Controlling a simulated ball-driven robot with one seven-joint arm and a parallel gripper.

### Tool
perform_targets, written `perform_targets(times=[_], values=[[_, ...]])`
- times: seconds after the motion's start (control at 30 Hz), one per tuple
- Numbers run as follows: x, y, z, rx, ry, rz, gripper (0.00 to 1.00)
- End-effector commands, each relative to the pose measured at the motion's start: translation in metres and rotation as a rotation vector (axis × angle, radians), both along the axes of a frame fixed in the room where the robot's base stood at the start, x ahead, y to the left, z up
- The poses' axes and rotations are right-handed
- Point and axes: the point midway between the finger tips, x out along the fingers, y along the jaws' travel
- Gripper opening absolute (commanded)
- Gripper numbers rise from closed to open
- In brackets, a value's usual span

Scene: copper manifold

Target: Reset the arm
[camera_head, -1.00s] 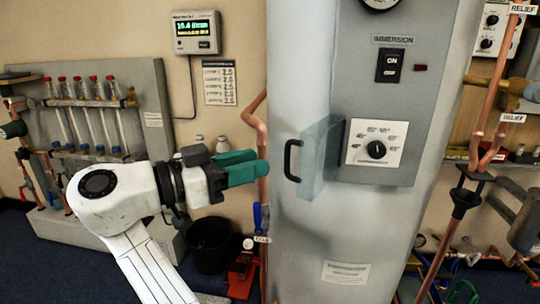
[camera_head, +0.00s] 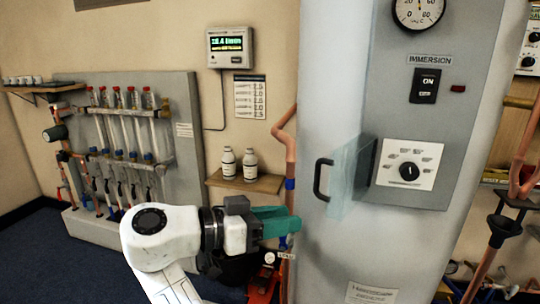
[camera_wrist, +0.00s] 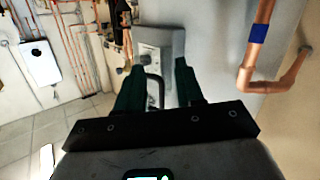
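My gripper (camera_head: 292,222) has green fingers and is at the lower middle of the head view, left of the tall grey cylinder. In the wrist view my gripper (camera_wrist: 158,68) shows its two fingers spread apart, with nothing held between them. The clear cover (camera_head: 352,177) with its black handle (camera_head: 320,180) stands out from the cylinder's panel beside the dial (camera_head: 409,171). The handle also shows beyond the fingers in the wrist view (camera_wrist: 155,88). The gripper is below and left of the handle in the head view. The immersion switch (camera_head: 426,86) reads ON.
A copper pipe (camera_head: 290,150) runs beside the cylinder (camera_head: 325,80), close to the fingers in the head view. A small shelf (camera_head: 245,183) holds two white bottles. A manifold board (camera_head: 185,100) with several tubes stands at left. Blue floor (camera_head: 60,265) is clear at lower left.

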Motion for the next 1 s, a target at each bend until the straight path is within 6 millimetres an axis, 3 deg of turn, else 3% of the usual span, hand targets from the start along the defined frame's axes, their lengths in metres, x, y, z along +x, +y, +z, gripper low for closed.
perform_targets(times=[0.03,0.27,0.47,0.7,1.0], values=[[0.000,-0.018,-0.027,0.021,0.069,0.004,0.37],[-0.012,-0.090,-0.130,0.141,0.365,0.056,0.37],[-0.046,-0.150,-0.214,0.267,0.599,0.125,0.37],[-0.109,-0.209,-0.296,0.432,0.822,0.240,0.37],[-0.209,-0.256,-0.362,0.635,1.006,0.428,0.37]])
